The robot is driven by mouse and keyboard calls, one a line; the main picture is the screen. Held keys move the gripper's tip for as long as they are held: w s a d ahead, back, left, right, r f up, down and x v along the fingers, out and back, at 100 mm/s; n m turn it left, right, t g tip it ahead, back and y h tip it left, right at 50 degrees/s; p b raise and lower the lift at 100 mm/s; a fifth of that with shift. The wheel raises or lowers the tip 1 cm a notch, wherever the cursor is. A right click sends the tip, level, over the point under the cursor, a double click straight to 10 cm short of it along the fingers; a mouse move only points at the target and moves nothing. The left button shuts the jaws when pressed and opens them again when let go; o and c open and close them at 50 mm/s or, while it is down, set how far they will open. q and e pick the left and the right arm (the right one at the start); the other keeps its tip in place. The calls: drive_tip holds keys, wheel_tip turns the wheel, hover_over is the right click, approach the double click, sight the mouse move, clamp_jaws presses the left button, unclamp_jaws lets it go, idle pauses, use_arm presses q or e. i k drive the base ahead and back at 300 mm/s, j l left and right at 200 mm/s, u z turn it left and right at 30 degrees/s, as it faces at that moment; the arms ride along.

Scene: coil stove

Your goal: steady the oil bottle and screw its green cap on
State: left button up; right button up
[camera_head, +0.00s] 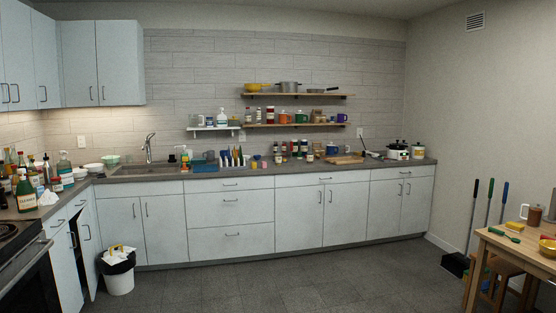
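Several bottles stand crowded on the left counter beside the stove. The largest is a dark green bottle (26,192) with a pale label, upright near the counter's front edge. I cannot tell for sure which bottle is the oil bottle. No loose green cap can be made out at this size. Neither of my grippers is in view.
A coil stove (14,233) is at the lower left, and a white bin (118,275) stands on the floor. The back counter (300,165) holds many small items. A wooden table (500,246) is at the right. The middle floor is clear.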

sight(278, 156)
drive_tip(key=i, duration=5.65)
drive_tip(key=i+l+z, duration=0.1)
drive_tip(key=i+l, duration=0.15)
drive_tip(key=l, duration=0.35)
drive_tip(key=i+l+z, duration=0.15)
drive_tip(key=i+l, duration=0.15)
drive_tip(key=l, duration=0.25)
drive_tip(key=i+l+z, duration=0.1)
drive_tip(key=i+l, duration=0.2)
drive_tip(key=l, duration=0.25)
drive_tip(key=i+l+z, duration=0.1)
drive_tip(key=i+l, duration=0.2)
drive_tip(key=l, duration=0.2)
drive_tip(key=i+l+z, duration=0.1)
drive_tip(key=i+l, duration=0.25)
drive_tip(key=l, duration=0.1)
